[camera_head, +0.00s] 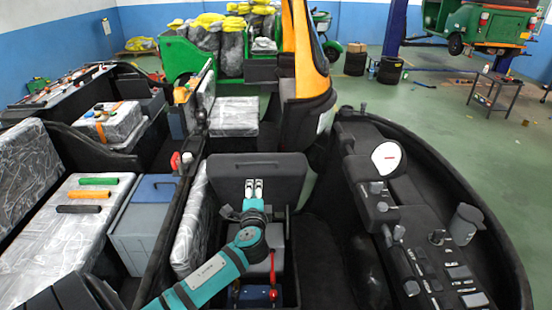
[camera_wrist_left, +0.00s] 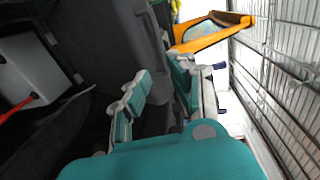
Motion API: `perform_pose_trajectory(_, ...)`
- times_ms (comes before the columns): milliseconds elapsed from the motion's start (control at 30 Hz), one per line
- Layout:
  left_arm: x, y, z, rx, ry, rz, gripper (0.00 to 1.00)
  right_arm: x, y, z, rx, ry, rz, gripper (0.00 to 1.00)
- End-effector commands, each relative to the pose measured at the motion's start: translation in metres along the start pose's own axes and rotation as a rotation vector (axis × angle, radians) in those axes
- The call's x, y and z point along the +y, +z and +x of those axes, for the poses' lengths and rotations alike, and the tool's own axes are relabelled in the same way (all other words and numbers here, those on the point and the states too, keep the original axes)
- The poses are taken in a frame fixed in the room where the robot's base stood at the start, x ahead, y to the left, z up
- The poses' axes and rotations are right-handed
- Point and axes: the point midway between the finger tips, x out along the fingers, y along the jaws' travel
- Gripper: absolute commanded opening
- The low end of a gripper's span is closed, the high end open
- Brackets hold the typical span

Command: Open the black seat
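The black seat (camera_head: 256,170) is a dark panel standing raised and tilted up in the middle of the head view. Below it is an open compartment (camera_head: 292,262) with a grey box and red parts inside. My left gripper (camera_head: 254,187) is in front of the panel's lower middle, its fingers pointing up. In the left wrist view its fingers (camera_wrist_left: 160,92) stand apart, with the dark panel (camera_wrist_left: 135,45) just beyond and between them. I cannot tell whether they touch it. My right gripper is not in view.
A seat wrapped in clear plastic (camera_head: 190,225) stands close left of the compartment. A black console (camera_head: 430,240) with controls curves along the right. An orange and black post (camera_head: 303,90) rises behind the panel. Open green floor (camera_head: 425,110) lies beyond the console.

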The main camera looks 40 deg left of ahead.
Motion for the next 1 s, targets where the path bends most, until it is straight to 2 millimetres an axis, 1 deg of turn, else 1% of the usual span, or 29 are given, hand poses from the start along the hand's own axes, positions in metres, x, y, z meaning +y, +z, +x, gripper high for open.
perform_pose_trajectory(167, 0.002, 0.000, 0.029, -0.001, -0.004, 0.000, 0.23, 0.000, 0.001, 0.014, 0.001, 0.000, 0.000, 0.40)
perform_pose_trajectory(500, 0.004, -0.002, 0.105, 0.002, -0.003, -0.001, 0.23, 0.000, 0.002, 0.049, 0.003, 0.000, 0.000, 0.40)
perform_pose_trajectory(700, 0.004, -0.002, 0.143, 0.003, -0.002, -0.003, 0.23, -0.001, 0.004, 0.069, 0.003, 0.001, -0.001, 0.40)
perform_pose_trajectory(833, 0.003, -0.002, 0.159, 0.003, -0.002, -0.002, 0.23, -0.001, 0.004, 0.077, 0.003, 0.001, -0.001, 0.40)
perform_pose_trajectory(1000, 0.001, -0.002, 0.168, 0.004, 0.000, -0.001, 0.23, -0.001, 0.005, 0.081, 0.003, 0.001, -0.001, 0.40)
